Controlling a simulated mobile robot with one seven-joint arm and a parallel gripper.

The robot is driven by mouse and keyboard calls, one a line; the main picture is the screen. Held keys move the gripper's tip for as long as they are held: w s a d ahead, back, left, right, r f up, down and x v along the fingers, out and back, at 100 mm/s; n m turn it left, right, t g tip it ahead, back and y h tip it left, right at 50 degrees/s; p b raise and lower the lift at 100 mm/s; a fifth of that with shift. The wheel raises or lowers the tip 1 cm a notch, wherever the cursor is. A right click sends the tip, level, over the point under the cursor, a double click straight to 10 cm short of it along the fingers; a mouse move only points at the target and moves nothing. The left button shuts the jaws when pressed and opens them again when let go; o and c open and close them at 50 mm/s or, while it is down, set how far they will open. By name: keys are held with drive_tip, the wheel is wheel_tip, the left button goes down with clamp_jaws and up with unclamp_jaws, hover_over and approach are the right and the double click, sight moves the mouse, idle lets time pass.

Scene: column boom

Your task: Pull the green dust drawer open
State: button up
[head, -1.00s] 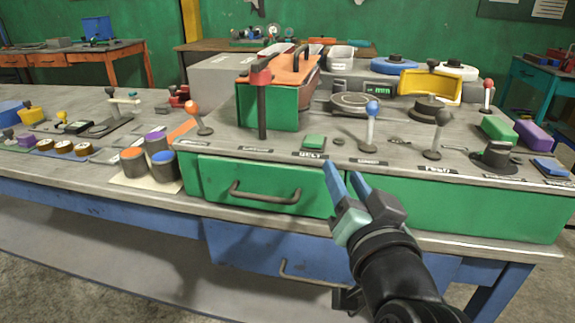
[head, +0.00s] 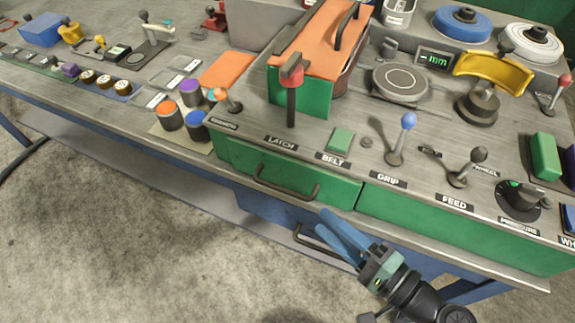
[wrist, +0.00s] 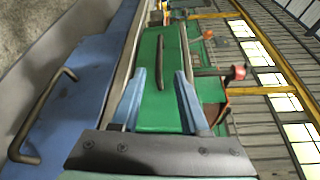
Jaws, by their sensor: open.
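The green dust drawer (head: 315,180) is the left green front of the machine on the bench, and it looks shut. Its dark bar handle (head: 283,190) runs across the front. In the wrist view the drawer (wrist: 150,110) appears turned on its side, with the handle (wrist: 161,62) ahead, between the finger directions. My gripper (head: 325,223) is open and empty, with blue fingers pointing up and left, to the right of and below the handle in the head view. In the wrist view the fingers (wrist: 159,76) stand apart, and the handle is not between the pads.
A blue drawer with a dark handle (head: 320,243) lies below, close to my fingers; that handle also shows in the wrist view (wrist: 38,110). The grey bench edge (head: 180,150) juts out between. Levers, a green button (head: 340,140) and paint pots stand above. The floor in front is clear.

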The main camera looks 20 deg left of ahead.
sight(280, 187)
drive_tip(key=p+x, duration=0.1)
drive_tip(key=x, duration=1.1)
drive_tip(key=shift+a+f, duration=0.15)
drive_tip(key=shift+a, duration=0.15)
clamp_jaws()
idle(0.9)
